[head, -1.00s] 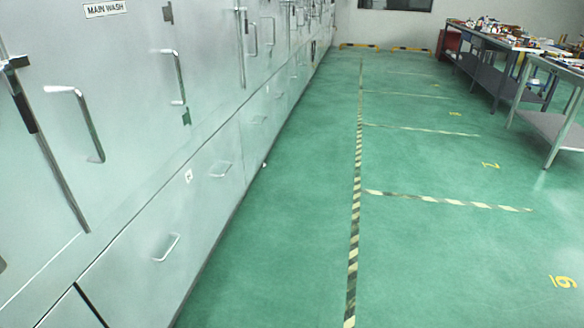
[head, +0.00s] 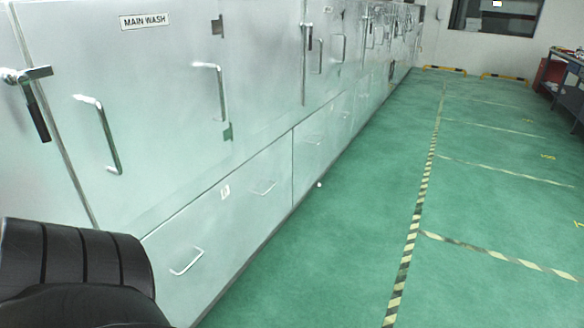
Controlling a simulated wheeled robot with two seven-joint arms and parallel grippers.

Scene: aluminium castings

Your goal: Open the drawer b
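A wide pale metal drawer front (head: 226,235) is low in the row of cabinets on the left of the head view. It bears two bar handles, a nearer one (head: 187,262) and a farther one (head: 264,187). A small white label (head: 225,192) sits between them near the top edge; its mark is too small to read surely. The front looks flush with the cabinets, so it appears closed. Neither of my grippers is in view. A black ribbed link, apparently of my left arm, shows at the lower left and covers part of the cabinet front.
Above the drawer is a door with a "MAIN WASH" sign (head: 145,21) and projecting handles (head: 100,135). Green floor (head: 330,250) with a striped line (head: 410,240) lies clear to the right. A bench (head: 566,90) stands at the far right.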

